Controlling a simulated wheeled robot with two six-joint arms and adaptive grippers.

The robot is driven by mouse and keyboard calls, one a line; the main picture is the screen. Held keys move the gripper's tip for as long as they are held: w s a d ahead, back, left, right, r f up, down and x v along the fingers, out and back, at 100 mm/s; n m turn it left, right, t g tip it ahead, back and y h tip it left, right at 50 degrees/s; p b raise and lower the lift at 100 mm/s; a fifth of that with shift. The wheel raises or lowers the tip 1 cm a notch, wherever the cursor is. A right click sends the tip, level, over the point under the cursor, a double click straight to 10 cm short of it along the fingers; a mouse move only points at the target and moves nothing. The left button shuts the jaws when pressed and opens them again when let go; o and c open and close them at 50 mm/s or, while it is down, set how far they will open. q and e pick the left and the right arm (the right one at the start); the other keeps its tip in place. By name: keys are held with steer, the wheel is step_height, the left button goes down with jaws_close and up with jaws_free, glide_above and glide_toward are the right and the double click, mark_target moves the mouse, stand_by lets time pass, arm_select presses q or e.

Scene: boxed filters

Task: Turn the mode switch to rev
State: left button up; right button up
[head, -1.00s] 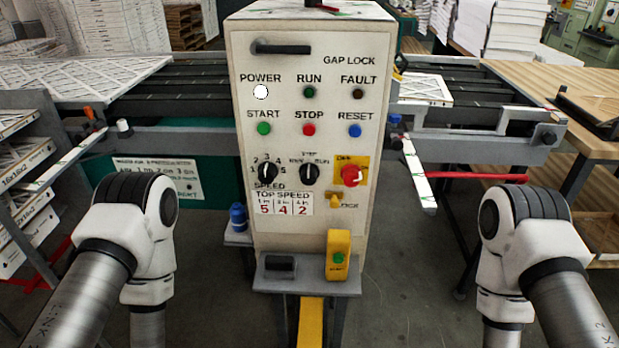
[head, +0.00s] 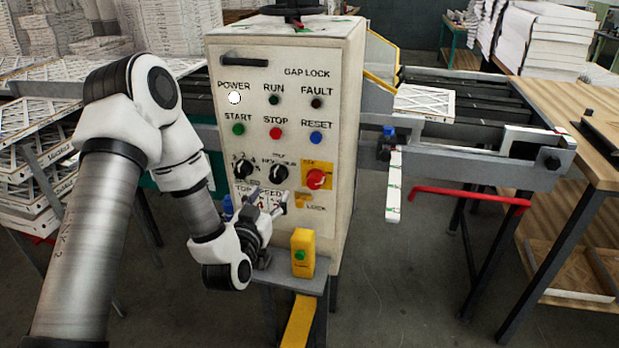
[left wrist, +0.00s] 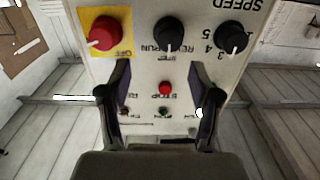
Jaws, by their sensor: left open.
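The mode switch is a black rotary knob with a white pointer mark (head: 279,172) on the front of the light-coloured control box (head: 345,130). In the left wrist view the panel appears upside down and the mode switch (left wrist: 168,35) is at the top middle, beyond the fingers. Its pointer seems to point toward the top label; its exact setting is hard to read. My left gripper (head: 272,203) is open and empty, in front of the panel below the mode switch and apart from it. Its two fingers (left wrist: 160,75) also show in the left wrist view. My right gripper is out of view.
Left of the mode switch is the speed knob (head: 243,168); right is a red knob on a yellow plate (head: 316,180). Start (head: 238,129), stop (head: 275,133) and reset (head: 316,138) buttons sit above. A yellow box with a green button (head: 302,253) stands below on a shelf.

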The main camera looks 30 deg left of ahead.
mark_target(275, 178)
arm_select(q)
steer(key=x, duration=0.2)
steer(key=p+x, duration=0.1)
steer(key=x, duration=0.5)
steer(key=shift+s+a+p, duration=0.15)
steer(key=shift+a+p, duration=0.15)
steer(key=shift+p, duration=0.1)
steer(key=shift+a+f, duration=0.15)
steer(key=shift+a, duration=0.3)
steer(key=shift+d, duration=0.15)
steer(key=c, duration=1.1)
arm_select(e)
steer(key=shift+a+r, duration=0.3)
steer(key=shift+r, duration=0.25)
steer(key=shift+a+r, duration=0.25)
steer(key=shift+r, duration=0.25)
